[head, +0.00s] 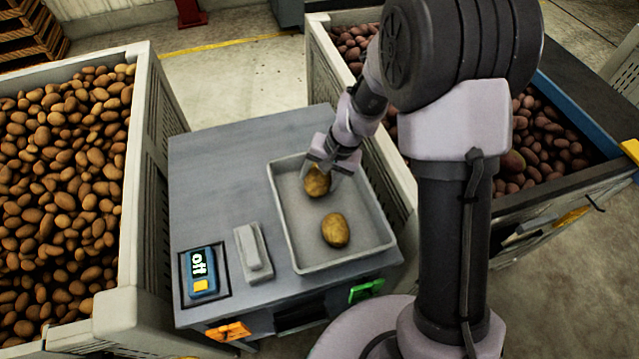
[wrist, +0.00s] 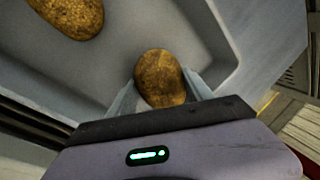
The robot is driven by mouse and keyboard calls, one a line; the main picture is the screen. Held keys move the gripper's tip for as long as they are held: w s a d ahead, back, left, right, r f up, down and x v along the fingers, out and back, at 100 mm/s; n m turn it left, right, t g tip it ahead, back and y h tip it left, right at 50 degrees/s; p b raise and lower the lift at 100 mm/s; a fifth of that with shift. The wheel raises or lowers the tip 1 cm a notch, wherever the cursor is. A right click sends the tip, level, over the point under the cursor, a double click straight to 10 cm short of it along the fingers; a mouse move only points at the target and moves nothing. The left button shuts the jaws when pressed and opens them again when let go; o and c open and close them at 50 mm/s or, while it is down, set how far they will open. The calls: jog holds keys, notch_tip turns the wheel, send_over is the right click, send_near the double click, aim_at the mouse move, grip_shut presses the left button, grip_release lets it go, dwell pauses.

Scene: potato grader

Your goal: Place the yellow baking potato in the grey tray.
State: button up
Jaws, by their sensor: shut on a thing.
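A yellow-brown potato (head: 316,181) is between the fingers of my gripper (head: 325,170), at the far part of the grey tray (head: 283,222). My gripper is shut on this potato, which also shows between the fingertips in the wrist view (wrist: 160,78). I cannot tell whether it touches the tray floor. A second yellow-brown potato (head: 335,230) lies in the tray nearer the front; it shows at the upper left of the wrist view (wrist: 72,12).
The tray sits on a grey bench (head: 215,160). A blue device reading "off" (head: 201,272) and a light grey block (head: 253,252) stand left of it. A bin full of potatoes (head: 140,190) is at left; another bin (head: 385,195) is behind my arm at right.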

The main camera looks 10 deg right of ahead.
jog(key=shift+f, duration=0.15)
jog(key=shift+f, duration=0.2)
jog(key=o, duration=1.7)
jog(key=shift+c, duration=0.2)
jog(key=shift+r, duration=0.15)
